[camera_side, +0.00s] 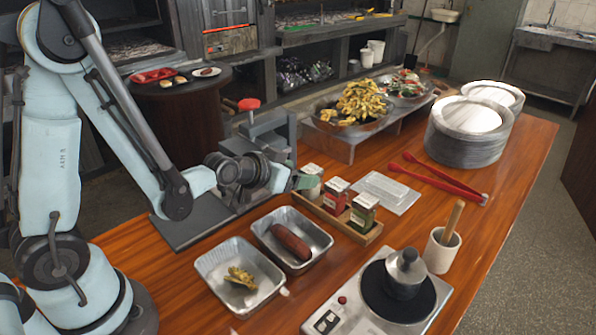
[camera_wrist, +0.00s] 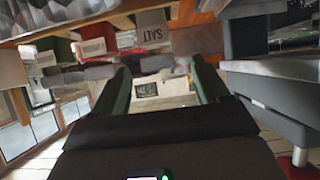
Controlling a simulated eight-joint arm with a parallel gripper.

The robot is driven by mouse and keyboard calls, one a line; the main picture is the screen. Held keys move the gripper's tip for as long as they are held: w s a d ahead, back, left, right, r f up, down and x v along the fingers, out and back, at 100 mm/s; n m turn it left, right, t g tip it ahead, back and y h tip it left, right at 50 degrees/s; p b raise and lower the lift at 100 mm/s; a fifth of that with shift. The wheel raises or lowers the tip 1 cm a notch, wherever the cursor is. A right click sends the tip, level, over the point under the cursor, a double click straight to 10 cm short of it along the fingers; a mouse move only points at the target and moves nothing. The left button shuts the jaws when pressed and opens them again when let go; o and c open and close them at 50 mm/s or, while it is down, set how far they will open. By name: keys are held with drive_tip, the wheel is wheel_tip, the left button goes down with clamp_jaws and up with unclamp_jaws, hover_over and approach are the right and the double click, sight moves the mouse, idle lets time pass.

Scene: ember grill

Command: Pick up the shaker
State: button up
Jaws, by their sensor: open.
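A pale shaker (camera_side: 313,178) stands upright in the left end of a small wooden rack. In the wrist view the shaker (camera_wrist: 152,28) appears upside down, with the word SALT on its label. My gripper (camera_side: 302,182) is at its left side, with its fingers pointing towards it. In the wrist view my gripper (camera_wrist: 163,72) is open, its two green fingers apart, and the shaker lies just beyond the tips. I cannot tell whether a finger touches it. Part of the shaker is hidden in the side view.
The wooden rack (camera_side: 352,236) also holds a red-labelled jar (camera_side: 335,197) and a green-labelled jar (camera_side: 362,213). Two metal trays (camera_side: 207,268) (camera_side: 325,242) lie in front.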

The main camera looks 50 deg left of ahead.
sight(308, 171)
drive_tip(key=shift+x, duration=2.7)
drive_tip(key=shift+w+d+r, duration=0.1)
drive_tip(key=shift+d+r, duration=0.05)
drive_tip(key=shift+r, duration=0.05)
drive_tip(key=shift+c, duration=0.4)
drive_tip(key=c, duration=0.8)
drive_tip(key=shift+r, duration=0.2)
